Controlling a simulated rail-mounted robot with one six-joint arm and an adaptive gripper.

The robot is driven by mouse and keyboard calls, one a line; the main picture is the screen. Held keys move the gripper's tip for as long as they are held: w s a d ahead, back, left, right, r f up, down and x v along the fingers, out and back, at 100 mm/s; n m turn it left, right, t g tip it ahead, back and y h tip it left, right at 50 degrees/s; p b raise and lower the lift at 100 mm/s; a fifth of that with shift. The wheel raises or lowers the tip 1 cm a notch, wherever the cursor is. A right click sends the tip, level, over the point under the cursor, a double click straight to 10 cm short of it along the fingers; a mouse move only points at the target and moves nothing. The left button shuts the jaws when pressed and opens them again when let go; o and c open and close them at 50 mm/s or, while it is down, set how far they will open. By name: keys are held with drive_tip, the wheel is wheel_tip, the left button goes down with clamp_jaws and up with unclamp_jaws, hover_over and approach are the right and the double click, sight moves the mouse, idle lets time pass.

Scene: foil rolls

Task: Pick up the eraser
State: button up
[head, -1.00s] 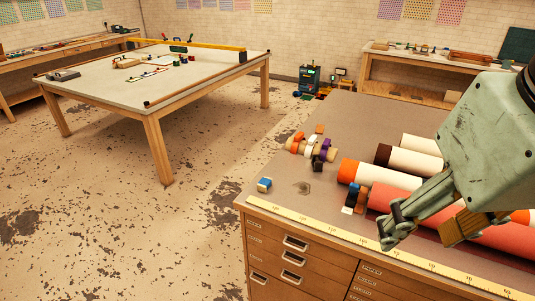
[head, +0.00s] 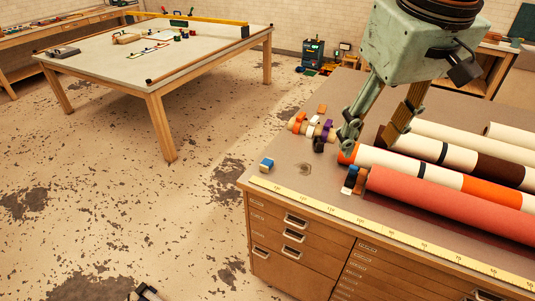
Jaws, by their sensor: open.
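A small blue and white block (head: 267,165), which looks like the eraser, lies on the grey top of the drawer cabinet (head: 290,150), near its left front corner. My gripper (head: 368,148) is open, pointing down over the foil rolls, to the right of the block and well apart from it. Its left finger shows in front of the end of a white, black and orange roll (head: 445,176). Whether the fingers touch any roll, I cannot tell.
A red roll (head: 450,208) lies along the front, with small blocks (head: 352,181) at its left end. A yellow measuring strip (head: 330,209) runs along the front edge. Several coloured clips (head: 311,128) lie behind the block. The cabinet top around the block is clear.

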drive_tip(key=w+a+f+n+p, duration=0.2)
drive_tip(key=w+a+n+p, duration=0.15)
drive_tip(key=w, duration=0.85)
drive_tip(key=n+g+p, duration=0.3)
drive_tip(key=n+p, duration=0.3)
drive_tip(key=p, duration=0.2)
hover_over(267, 162)
wheel_tip(267, 162, down, 22)
drive_tip(key=shift+f, duration=0.2)
drive_tip(key=shift+d, duration=0.1)
drive_tip(key=shift+f+p, duration=0.5)
drive_tip(key=shift+f, duration=3.8)
